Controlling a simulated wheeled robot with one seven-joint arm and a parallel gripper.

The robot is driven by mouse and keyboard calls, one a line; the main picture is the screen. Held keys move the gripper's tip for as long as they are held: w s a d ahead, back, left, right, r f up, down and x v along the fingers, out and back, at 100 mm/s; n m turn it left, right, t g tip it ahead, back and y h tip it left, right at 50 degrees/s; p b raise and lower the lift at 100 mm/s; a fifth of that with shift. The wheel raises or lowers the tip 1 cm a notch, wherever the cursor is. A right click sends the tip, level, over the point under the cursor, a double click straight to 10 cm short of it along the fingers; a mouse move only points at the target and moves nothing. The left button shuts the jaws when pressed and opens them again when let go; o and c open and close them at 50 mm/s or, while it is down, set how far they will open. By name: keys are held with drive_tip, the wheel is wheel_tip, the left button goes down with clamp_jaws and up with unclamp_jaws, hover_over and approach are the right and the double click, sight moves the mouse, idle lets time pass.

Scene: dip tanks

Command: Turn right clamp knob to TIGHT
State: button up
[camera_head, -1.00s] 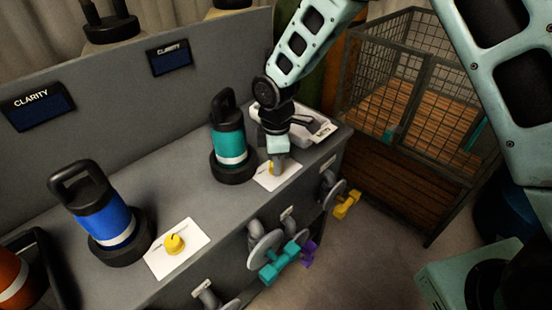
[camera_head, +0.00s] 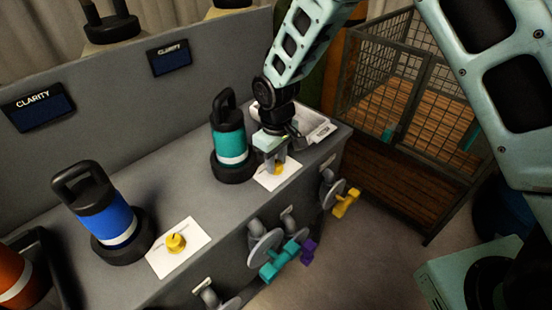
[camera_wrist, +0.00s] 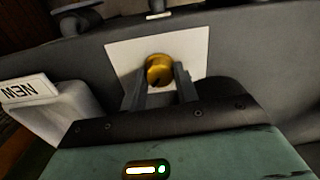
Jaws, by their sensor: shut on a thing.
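The right clamp knob (camera_head: 279,169) is yellow and sits on a white plate (camera_head: 264,181) on the grey bench top, right of the teal canister. In the wrist view the knob (camera_wrist: 158,70) shows between the ends of my two fingers, on its white plate (camera_wrist: 121,56). My gripper (camera_head: 275,165) points down at the knob and is shut on it, as it also shows in the wrist view (camera_wrist: 160,80). The knob's marks and any TIGHT lettering cannot be read. Another yellow knob (camera_head: 176,243) sits on a white plate in front of the blue canister.
The teal canister (camera_head: 231,143) stands close left of my gripper. A white tray (camera_head: 318,131) lies behind it to the right. Valve handles, teal (camera_head: 279,262), purple (camera_head: 309,251) and yellow (camera_head: 346,203), stick out from the bench front. A wire cage (camera_head: 395,90) stands at right.

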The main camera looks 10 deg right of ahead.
sight(276, 163)
drive_tip(key=shift+m, duration=0.4)
drive_tip(key=o, duration=1)
wheel_tip(276, 163, up, 18)
drive_tip(key=shift+f, duration=0.25)
